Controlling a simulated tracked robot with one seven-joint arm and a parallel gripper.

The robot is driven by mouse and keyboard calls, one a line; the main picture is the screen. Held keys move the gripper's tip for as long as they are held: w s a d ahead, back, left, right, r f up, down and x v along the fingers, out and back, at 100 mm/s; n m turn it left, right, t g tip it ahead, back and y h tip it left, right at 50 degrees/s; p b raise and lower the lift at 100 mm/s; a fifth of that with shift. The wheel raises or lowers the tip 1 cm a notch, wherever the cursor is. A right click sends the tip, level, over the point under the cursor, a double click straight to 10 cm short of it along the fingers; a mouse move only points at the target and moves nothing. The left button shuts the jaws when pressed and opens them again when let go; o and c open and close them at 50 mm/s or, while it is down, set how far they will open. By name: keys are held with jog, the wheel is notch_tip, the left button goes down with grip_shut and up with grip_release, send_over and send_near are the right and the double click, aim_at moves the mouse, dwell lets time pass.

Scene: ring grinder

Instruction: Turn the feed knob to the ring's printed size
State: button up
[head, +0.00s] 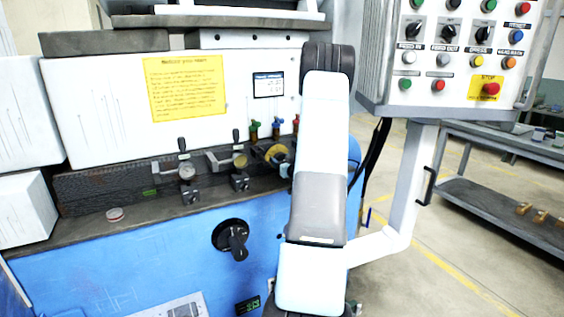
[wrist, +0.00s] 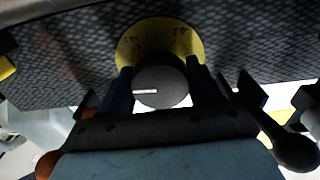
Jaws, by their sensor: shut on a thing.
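The feed knob (wrist: 160,88) is dark and round with a white pointer line, seen in the wrist view in front of a yellow dial plate (wrist: 158,38) with printed marks. The pointer lies toward the left of the picture. My gripper (wrist: 160,78) has one finger on each side of the knob and is shut on it. The dial figures are too small and dark to read surely. In the head view my arm covers most of the gripper and knob. A small round red-and-white piece (head: 115,214) lies on the machine's ledge; I cannot tell whether it is the ring.
A yellow notice (head: 185,88) is on the white machine panel. A black rotary handle (head: 231,238) juts from the blue front. A button panel (head: 450,55) hangs at upper right, with a red stop button (head: 490,88). Floor is clear at right, before a bench (head: 490,195).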

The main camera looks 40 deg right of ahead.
jog(key=c, duration=0.4)
jog(key=shift+c, duration=0.2)
jog(key=o, duration=1)
jog(key=v, duration=1.3)
jog(key=shift+s+a, duration=0.2)
jog(key=shift+s, duration=0.15)
